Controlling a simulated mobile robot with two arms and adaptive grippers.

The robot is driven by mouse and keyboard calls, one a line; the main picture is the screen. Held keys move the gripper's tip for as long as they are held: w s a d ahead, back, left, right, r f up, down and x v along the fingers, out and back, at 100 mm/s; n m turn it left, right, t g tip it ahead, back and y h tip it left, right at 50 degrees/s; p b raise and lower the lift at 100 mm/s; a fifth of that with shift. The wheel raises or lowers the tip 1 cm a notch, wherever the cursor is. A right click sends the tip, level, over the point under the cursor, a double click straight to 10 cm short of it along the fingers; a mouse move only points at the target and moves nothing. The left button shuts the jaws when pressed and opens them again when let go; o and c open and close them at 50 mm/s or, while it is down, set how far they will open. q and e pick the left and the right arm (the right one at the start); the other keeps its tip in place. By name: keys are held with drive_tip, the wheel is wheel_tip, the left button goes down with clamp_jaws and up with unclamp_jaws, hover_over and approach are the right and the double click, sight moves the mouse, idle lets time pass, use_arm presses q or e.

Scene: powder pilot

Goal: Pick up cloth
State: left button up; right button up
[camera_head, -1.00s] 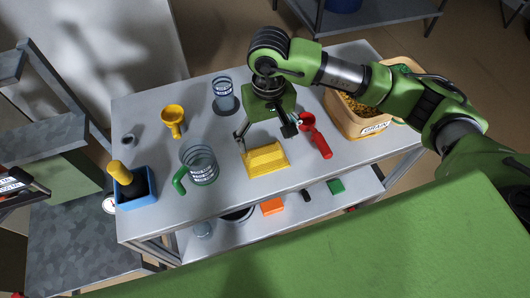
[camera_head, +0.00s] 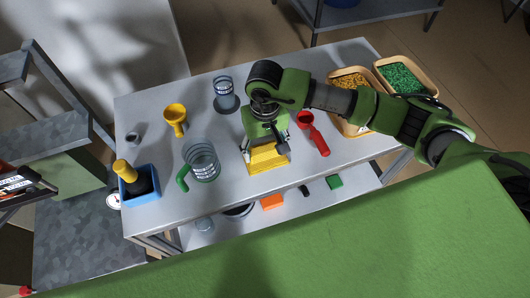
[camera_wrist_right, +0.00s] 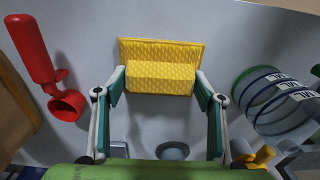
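The yellow textured cloth (camera_head: 269,158) lies on the grey table near its front edge, with a raised fold along it. My right gripper (camera_head: 265,147) is right over it, pointing down. In the right wrist view the cloth (camera_wrist_right: 160,47) sits between the two spread fingers of the right gripper (camera_wrist_right: 160,84), one at each end of the fold. I cannot tell whether the fingertips touch it. My left gripper is not in view.
A red scoop (camera_head: 313,134) lies close right of the gripper. A jug with a green handle (camera_head: 202,160) stands to the left. A yellow funnel (camera_head: 175,117), a clear beaker (camera_head: 224,92), a blue box (camera_head: 139,188) and bins of yellow (camera_head: 349,84) and green (camera_head: 401,79) pellets are around.

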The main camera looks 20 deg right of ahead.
sight(265, 148)
wheel_tip(265, 148, up, 9)
drive_tip(key=b, duration=0.3)
drive_tip(key=shift+f, duration=0.15)
drive_tip(key=shift+r, duration=0.65)
